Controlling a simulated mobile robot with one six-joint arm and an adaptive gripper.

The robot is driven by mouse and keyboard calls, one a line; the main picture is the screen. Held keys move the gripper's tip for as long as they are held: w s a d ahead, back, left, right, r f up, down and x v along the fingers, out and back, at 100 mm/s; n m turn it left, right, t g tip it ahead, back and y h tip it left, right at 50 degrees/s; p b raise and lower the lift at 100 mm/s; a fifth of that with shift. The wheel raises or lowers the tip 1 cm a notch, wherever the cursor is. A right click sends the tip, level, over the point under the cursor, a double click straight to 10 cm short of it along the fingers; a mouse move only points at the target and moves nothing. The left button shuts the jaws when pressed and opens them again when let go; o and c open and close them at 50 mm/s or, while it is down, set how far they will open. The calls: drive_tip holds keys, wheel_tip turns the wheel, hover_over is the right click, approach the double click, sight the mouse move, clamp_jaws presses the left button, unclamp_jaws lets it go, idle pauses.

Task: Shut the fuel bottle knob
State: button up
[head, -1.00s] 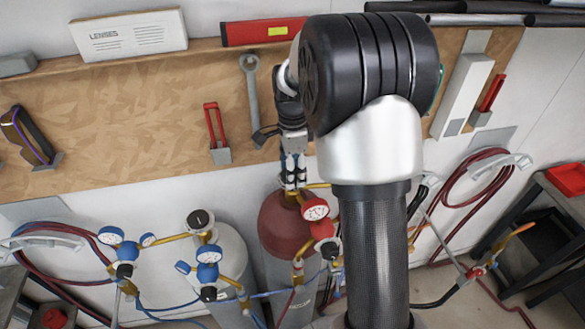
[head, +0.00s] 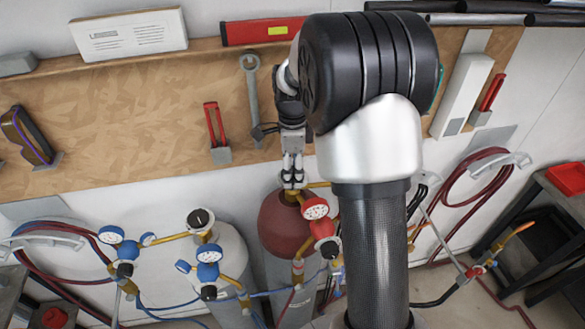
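The fuel bottle (head: 283,226) is the dark red-topped cylinder in the middle of the head view, behind my arm. A gauge with a red rim (head: 316,209) and a red regulator (head: 326,230) sit at its right. My gripper (head: 293,183) points down at the top of this bottle, over its valve. The knob is hidden behind the fingers. The fingers look close together at the knob, but they are too small to tell whether they grip it.
A grey bottle (head: 228,250) with a dark knob (head: 200,219) and blue gauges (head: 208,254) stands to the left. Hoses (head: 478,185) hang on the wall at right. A tool board (head: 120,120) with a wrench (head: 252,95) is behind my gripper.

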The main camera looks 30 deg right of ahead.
drive_tip(key=o, duration=0.3)
drive_tip(key=shift+o, duration=0.2)
drive_tip(key=shift+r, duration=0.15)
wheel_tip(320, 180, up, 12)
idle(0.3)
idle(0.4)
drive_tip(key=s+a+f+n+t+b, duration=0.1)
drive_tip(key=s+a+f+n+b, duration=0.2)
drive_tip(key=s+a+n+b, duration=0.3)
drive_tip(key=s+a+f+n+t+b, duration=0.2)
drive_tip(key=s+a+f+n+b, duration=0.2)
drive_tip(key=s+n+b, duration=0.3)
drive_tip(key=s+a+f+n+t+b, duration=0.1)
drive_tip(key=s+a+f+n+b, duration=0.2)
drive_tip(key=s+f+n+b, duration=0.4)
drive_tip(key=s+f+n, duration=0.3)
drive_tip(key=s+f, duration=0.2)
drive_tip(key=shift+s+a+f+t, duration=0.2)
drive_tip(key=shift+s+a+t, duration=0.2)
